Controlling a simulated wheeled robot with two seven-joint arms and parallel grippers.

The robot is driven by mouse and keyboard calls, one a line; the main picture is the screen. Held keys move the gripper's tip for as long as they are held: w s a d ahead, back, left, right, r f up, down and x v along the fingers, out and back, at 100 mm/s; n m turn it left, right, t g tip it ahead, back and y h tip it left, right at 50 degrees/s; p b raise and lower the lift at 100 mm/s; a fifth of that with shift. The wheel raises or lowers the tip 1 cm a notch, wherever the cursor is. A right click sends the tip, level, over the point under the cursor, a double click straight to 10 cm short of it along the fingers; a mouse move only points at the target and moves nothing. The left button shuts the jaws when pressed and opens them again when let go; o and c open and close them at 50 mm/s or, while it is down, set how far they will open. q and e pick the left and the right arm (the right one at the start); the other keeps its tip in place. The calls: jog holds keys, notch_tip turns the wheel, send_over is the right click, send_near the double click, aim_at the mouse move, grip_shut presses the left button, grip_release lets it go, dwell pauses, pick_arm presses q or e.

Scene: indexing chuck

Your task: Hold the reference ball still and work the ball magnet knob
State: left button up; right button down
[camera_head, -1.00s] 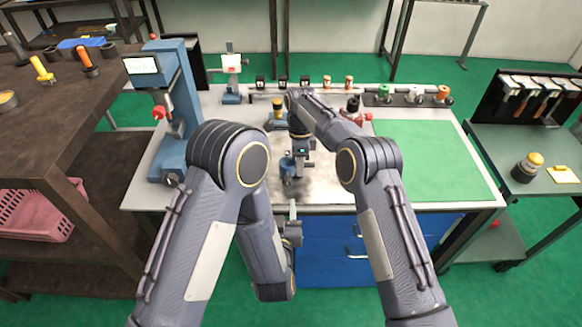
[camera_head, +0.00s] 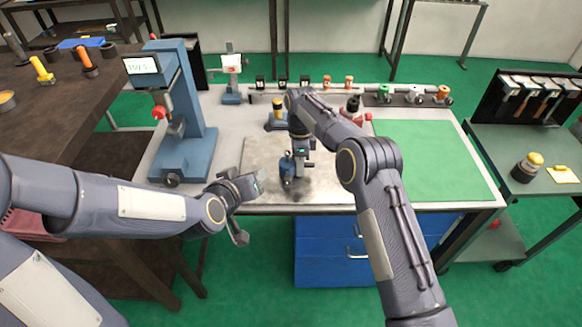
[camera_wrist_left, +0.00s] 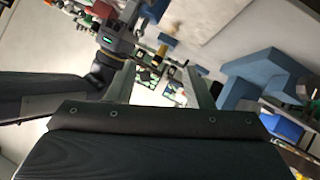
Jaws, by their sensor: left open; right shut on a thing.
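My right gripper (camera_head: 298,170) points down over the worn metal plate at the front of the bench. It is shut on a small part of the blue fixture (camera_head: 287,166), which stands on that plate. The part in its jaws is mostly hidden, and I cannot make out the reference ball or the magnet knob clearly. My left gripper (camera_head: 243,207) is open and empty, to the left of the fixture and apart from it, near the bench's front edge. In the left wrist view its two fingers (camera_wrist_left: 160,88) stand apart, with my right gripper (camera_wrist_left: 117,38) beyond them.
A tall blue stand (camera_head: 192,140) with a lit display rises at the bench's left, close to my left arm. Several small fittings line the back. A green mat (camera_head: 425,160) lies clear at the right. A brown shelf (camera_head: 60,130) stands at the far left.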

pick_arm(q)
jog(key=s+a+r+g, duration=0.1)
jog(key=s+a+r, duration=0.1)
jog(key=s+a, duration=0.1)
jog(key=s+a+r+m+g+h, duration=0.1)
jog(key=s+a+r, duration=0.2)
jog(key=s, duration=0.3)
jog(key=shift+s+a+g, duration=0.3)
jog(key=shift+r, duration=0.1)
pick_arm(e)
jog(key=c, duration=1.3)
grip_release()
notch_tip(320, 180, up, 8)
jog(key=w, duration=0.1)
jog(key=shift+w+f, duration=0.2)
jog(key=shift+f, duration=0.05)
